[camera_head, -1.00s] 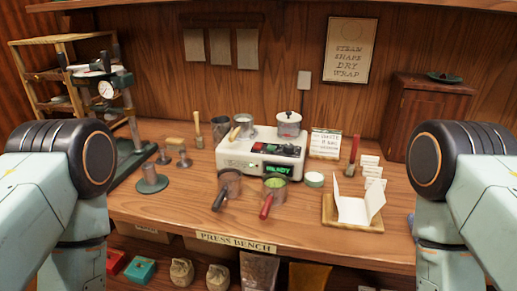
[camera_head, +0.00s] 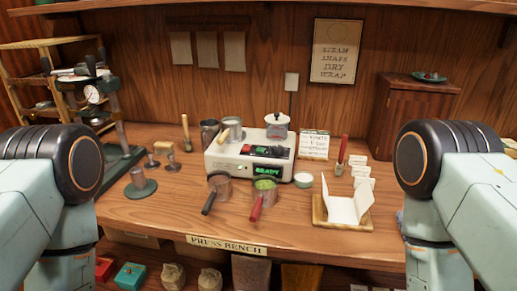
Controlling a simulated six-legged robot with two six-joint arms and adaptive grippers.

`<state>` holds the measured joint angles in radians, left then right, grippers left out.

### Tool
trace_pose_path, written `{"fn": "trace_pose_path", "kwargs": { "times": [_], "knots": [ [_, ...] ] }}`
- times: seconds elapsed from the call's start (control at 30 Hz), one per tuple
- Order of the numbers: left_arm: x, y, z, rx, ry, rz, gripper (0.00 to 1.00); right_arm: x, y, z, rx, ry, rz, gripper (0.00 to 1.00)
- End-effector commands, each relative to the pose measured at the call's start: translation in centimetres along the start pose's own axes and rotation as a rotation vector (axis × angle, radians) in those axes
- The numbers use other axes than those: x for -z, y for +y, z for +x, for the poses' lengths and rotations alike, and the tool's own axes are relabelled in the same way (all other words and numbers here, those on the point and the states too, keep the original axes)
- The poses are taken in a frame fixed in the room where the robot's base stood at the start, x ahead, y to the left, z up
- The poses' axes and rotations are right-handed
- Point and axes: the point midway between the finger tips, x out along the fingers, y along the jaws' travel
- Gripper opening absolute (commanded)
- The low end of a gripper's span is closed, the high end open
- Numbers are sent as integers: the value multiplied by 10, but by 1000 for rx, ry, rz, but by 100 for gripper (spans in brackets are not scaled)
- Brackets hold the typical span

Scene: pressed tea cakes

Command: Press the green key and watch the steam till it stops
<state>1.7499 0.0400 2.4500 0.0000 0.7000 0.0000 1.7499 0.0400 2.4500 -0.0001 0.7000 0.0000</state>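A white steamer machine (camera_head: 222,160) stands in the middle of the bench. Its dark top panel (camera_head: 275,152) carries a red key (camera_head: 247,149) and a green-tinted key (camera_head: 269,151) too small to read. A green lit display (camera_head: 267,170) on its front reads READY. A metal cup (camera_head: 232,124) and a lidded pot (camera_head: 277,129) sit on top at the back. I see no steam over them. Parts of both my arms show at the left and right sides, but neither gripper is in the frame.
Two handled pans, one empty-looking (camera_head: 219,185) and one with green contents (camera_head: 265,186), stand close before the machine. A gauge press (camera_head: 93,94) is at left. A wooden tray with white paper (camera_head: 343,226) is at right.

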Motion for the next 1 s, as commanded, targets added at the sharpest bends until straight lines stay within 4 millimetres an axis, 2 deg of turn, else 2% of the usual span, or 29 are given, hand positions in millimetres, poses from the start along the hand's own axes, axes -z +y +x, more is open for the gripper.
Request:
{"fn": "trace_pose_path", "kwargs": {
  "times": [0.13, 0.6, 1.0],
  "knots": [
    [0, 0, 0, 0, 0, 0, 55, 0, 0, 0, 0, 0, 0, 41],
    [0, 0, 0, 0, 0, 0, 55, 0, 0, 0, 0, 0, 0, 1],
    [0, 0, 0, 0, 0, 0, 55, 0, 0, 0, 0, 0, 0, 0]
  ]
}}
